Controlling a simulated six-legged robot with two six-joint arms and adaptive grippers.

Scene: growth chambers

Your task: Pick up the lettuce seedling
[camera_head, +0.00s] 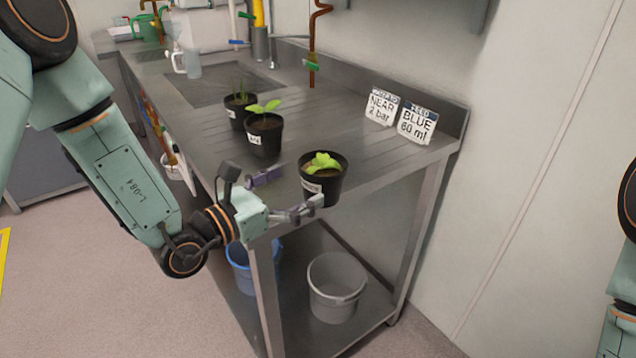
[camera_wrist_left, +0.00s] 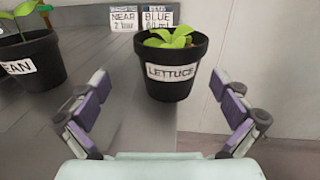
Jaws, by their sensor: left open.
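The lettuce seedling (camera_head: 322,162) is a small bright green plant in a black pot (camera_head: 334,186) near the front corner of the metal bench. In the left wrist view the pot's white label reads LETTUCE (camera_wrist_left: 171,73), and the leaves (camera_wrist_left: 168,38) stand above the rim. My left gripper (camera_head: 293,192) is open and empty at the bench's front edge, to the left of the pot. In the left wrist view its two fingers (camera_wrist_left: 163,107) are spread, with the pot ahead between them and apart from both. My right gripper is out of view.
A bean pot (camera_head: 264,138) stands left of and behind the lettuce, with another potted seedling (camera_head: 239,112) behind it. Two signs (camera_head: 400,117) lean at the bench's back edge. A sink (camera_head: 222,86) lies farther back. Buckets (camera_head: 335,290) stand on the lower shelf.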

